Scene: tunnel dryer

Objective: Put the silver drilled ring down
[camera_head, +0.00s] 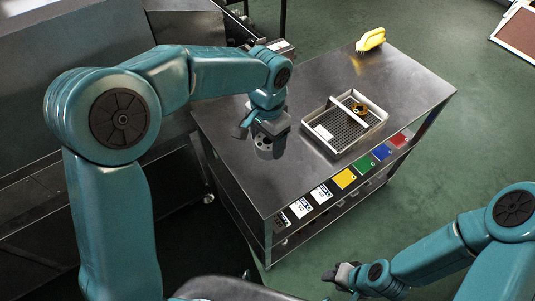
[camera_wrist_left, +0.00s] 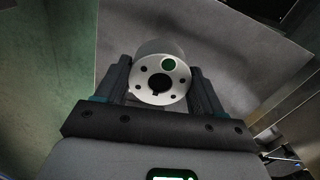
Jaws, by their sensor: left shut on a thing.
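The silver drilled ring (camera_wrist_left: 178,84) is between the two dark fingers of my left gripper (camera_wrist_left: 160,85), which is shut on it. In the left wrist view its round face shows a dark centre bore and several small holes, one looking green. In the head view my left gripper (camera_head: 264,130) is low over the left part of the metal table (camera_head: 310,80). The ring (camera_head: 263,141) shows as a small grey shape under it, partly hidden; I cannot tell whether it touches the tabletop. My right gripper (camera_head: 341,274) is over the floor at the bottom, away from the table.
A grey mesh tray (camera_head: 328,146) with a divider stands right of my left gripper, with a brass-coloured ring (camera_head: 359,109) in it. A yellow brush (camera_head: 371,39) lies at the far edge. Coloured cards (camera_head: 344,178) line the front edge. Bare tabletop lies between them.

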